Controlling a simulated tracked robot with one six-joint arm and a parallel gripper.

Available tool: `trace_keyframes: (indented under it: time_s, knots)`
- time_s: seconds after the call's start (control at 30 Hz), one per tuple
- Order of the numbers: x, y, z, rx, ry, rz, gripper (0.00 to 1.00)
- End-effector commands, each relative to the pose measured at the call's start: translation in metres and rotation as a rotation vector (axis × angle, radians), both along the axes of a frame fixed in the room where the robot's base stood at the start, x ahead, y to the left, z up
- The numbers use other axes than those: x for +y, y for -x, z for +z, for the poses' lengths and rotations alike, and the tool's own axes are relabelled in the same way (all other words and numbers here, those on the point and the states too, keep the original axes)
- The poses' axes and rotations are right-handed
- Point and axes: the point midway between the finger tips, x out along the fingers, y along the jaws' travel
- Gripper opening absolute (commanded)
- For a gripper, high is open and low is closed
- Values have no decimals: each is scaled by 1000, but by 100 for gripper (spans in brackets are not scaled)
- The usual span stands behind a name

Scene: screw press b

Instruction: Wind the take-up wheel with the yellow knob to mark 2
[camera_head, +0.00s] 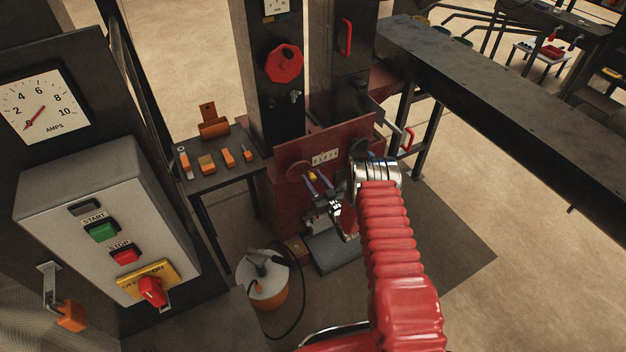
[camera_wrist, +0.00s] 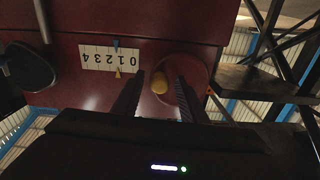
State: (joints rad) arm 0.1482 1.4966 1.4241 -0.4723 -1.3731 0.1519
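The take-up wheel (camera_wrist: 182,66) is a dark red disc on the red panel, with a yellow knob (camera_wrist: 160,81) on its face. In the head view the wheel (camera_head: 297,170) and knob (camera_head: 312,176) are small at the panel's left. My gripper (camera_wrist: 160,77) is open; its two dark fingers stand either side of the knob, with a visible gap at each side. In the head view my gripper (camera_head: 315,181) reaches toward the panel. The number plate (camera_wrist: 100,58), 0 to 4, appears upside down in the wrist view; a blue and a pale pointer sit around 1 to 2.
A small table (camera_head: 222,173) with orange-handled parts stands left of the press. An orange-and-white canister (camera_head: 264,286) with a black hose is on the floor. A grey control box (camera_head: 110,210) fills the left foreground. A long dark beam (camera_head: 490,115) runs right.

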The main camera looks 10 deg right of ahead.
Motion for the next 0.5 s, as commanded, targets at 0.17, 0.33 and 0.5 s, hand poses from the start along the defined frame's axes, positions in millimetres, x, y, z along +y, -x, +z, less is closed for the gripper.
trace_keyframes:
  time_s: [0.17, 0.33, 0.5]
  knots:
    - [0, 0, 0, 0, 0, 0, 39]
    - [0, 0, 0, 0, 0, -1, 31]
    - [0, 0, 0, 0, 0, -1, 19]
